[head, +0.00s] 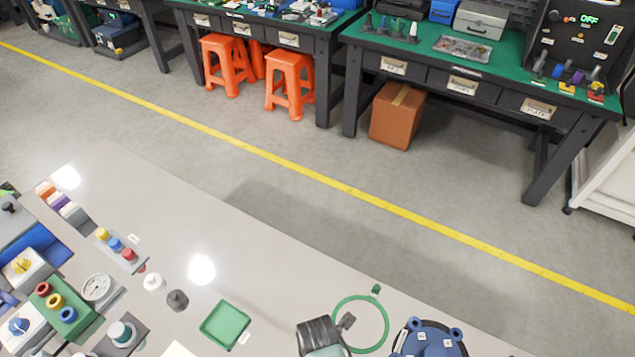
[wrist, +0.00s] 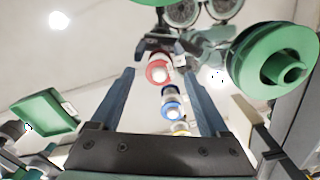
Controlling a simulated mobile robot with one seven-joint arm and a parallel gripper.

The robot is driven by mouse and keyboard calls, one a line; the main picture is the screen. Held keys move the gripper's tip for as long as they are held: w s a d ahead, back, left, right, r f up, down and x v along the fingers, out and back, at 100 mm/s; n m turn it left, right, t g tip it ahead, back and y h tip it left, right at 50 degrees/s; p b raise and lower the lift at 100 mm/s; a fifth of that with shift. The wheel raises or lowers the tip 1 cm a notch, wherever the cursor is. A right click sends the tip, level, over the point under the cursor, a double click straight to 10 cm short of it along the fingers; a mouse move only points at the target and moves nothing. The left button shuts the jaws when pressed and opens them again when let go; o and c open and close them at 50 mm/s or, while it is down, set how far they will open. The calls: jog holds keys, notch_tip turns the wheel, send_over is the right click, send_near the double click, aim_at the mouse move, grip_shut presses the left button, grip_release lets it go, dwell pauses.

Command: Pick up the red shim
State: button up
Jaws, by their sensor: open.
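A small red ring-shaped piece (wrist: 157,69), the likely red shim, shows in the wrist view beyond my gripper. It is in line with a blue piece (wrist: 171,108) and a yellow piece (wrist: 180,128). In the head view a matching row on a small grey holder has a red piece (head: 129,254), a blue piece (head: 115,244) and a yellow piece (head: 102,234). My gripper (wrist: 158,76) is open, its two dark fingers on either side of the row in the picture. Nothing is held between them. How far the fingertips are from the red piece is unclear.
A large green flanged part (wrist: 272,58) is close at right in the wrist view. A green tray (wrist: 42,118) is at left, also in the head view (head: 225,326).

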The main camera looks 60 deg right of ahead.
jog(key=shift+f, duration=0.2)
dwell(0.5)
grip_shut()
dwell(0.3)
